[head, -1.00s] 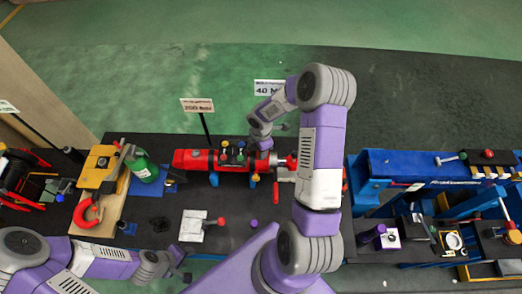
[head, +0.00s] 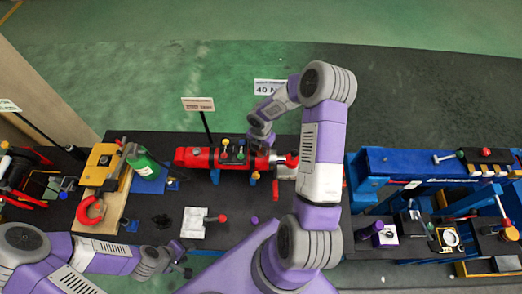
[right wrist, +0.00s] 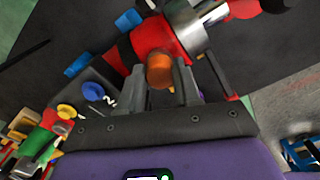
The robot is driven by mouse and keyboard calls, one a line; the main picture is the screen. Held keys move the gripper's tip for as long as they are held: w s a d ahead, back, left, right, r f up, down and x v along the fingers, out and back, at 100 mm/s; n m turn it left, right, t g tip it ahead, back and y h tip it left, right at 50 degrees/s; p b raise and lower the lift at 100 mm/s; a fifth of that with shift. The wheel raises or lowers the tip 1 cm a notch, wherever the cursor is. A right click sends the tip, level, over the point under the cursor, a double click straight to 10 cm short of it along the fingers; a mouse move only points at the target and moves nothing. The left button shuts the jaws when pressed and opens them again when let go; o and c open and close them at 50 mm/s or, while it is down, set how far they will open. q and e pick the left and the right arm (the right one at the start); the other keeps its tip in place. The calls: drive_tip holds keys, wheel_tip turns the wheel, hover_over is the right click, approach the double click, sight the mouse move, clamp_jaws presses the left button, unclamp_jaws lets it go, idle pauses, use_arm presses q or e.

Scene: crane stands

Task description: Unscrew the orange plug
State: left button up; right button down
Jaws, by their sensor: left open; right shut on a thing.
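The orange plug (right wrist: 160,70) sits on the side of a red cylinder (right wrist: 155,37) with a silver collar, in the right wrist view. My right gripper (right wrist: 160,86) is shut on the plug, one finger on each side of it. In the head view the red cylinder (head: 195,157) lies across the middle of the bench. My right gripper (head: 268,144) is at its right part there, and the plug cannot be made out. My left gripper (head: 186,260) is open and empty at the front edge of the bench, away from the cylinder.
Several coloured knobs (head: 225,145) stand on a black block by the cylinder. A white plate (head: 194,222) with a red-ended lever lies in front. A blue frame (head: 410,162) is at right.

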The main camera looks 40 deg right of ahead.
drive_tip(key=c, duration=0.7)
unclamp_jaws()
drive_tip(key=shift+c, duration=0.8)
